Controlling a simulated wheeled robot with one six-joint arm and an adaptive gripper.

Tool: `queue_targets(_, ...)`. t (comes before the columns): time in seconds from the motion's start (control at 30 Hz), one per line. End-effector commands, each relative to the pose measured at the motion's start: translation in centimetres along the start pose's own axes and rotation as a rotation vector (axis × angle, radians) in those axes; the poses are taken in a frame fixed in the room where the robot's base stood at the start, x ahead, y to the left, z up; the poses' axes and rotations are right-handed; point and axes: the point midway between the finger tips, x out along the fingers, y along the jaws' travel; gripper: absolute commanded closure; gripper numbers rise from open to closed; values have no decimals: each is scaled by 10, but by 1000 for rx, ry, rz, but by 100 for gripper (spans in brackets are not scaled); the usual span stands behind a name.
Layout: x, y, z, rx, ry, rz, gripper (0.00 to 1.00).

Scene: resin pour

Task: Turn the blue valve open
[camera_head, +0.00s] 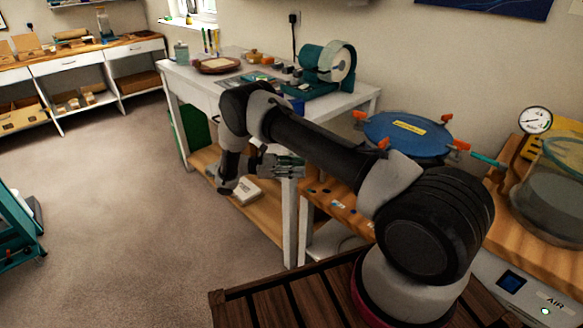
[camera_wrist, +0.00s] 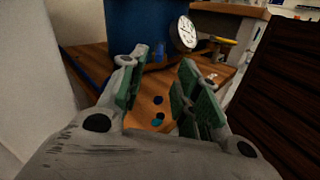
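My gripper (camera_head: 290,167) hangs in front of the workbench's near leg. In the wrist view my gripper (camera_wrist: 164,66) is open, with nothing between its green-padded fingers. A blue pressure pot (camera_wrist: 150,22) stands on the wooden bench beyond the fingertips; its blue lid (camera_head: 408,134) with red clamps shows in the head view. A small blue piece (camera_wrist: 160,52) shows low on the pot, between the fingertips; I cannot tell whether it is the valve. A teal bar (camera_head: 488,159) sticks out right of the lid. The gripper touches none of these.
A clear chamber (camera_head: 552,185) stands on the bench at the right. A white workbench (camera_head: 215,85) with a teal machine (camera_head: 325,68) is behind my arm.

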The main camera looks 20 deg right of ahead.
Motion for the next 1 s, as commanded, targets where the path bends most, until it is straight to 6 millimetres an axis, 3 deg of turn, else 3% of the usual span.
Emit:
queue_targets(0.2,-25,0,-1,-2,-2,-2,67)
queue_targets(0.5,-27,0,-1,-3,-2,-3,67)
queue_targets(0.67,-17,-8,-4,-40,67,-65,96)
queue_targets(0.77,2,-33,-12,-119,253,-223,100)
queue_targets(0.83,9,-65,-18,-161,459,-390,100)
queue_targets(0.9,3,-100,-18,-157,698,-573,100)
queue_targets(1.0,-23,-131,-9,-34,1032,-812,100)
